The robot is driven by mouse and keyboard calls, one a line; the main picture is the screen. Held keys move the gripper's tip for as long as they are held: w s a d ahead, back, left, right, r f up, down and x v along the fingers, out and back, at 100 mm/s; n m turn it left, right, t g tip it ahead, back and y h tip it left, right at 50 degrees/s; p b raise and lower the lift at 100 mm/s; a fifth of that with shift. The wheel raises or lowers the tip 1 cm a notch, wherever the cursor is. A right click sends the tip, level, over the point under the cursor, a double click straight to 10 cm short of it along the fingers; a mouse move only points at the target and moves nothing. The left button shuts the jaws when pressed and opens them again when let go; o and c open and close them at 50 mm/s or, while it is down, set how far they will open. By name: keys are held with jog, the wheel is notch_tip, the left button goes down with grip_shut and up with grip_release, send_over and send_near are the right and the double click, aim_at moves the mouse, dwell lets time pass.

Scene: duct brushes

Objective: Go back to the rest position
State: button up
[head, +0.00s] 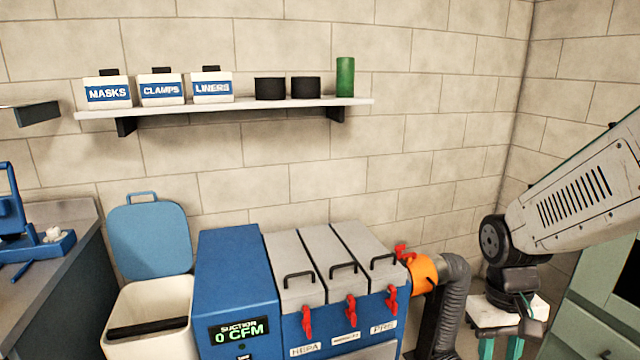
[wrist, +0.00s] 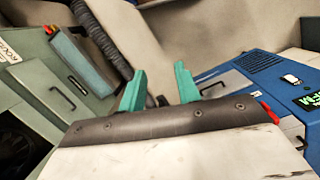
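My gripper (head: 500,346) hangs low at the right of the head view, with its teal fingers pointing down. My arm reaches in from the right edge above it. In the wrist view the two fingers of my gripper (wrist: 159,83) stand apart, with nothing between them. The gripper is open and empty. Its fingertips are cut off by the lower edge of the head view.
A blue suction unit (head: 236,285) reading 0 CFM, with an orange coupling (head: 423,273) and grey hose (head: 455,295), stands left of my gripper. A green cabinet (head: 596,290) is at right. A wall shelf (head: 225,108) holds boxes. An open white bin (head: 150,305) is left.

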jog(key=s+a+r+t, duration=0.3)
jog(key=s+r, duration=0.9)
jog(key=r, duration=0.1)
jog(key=shift+y, duration=0.3)
jog(key=shift+s, duration=0.1)
dwell(1.1)
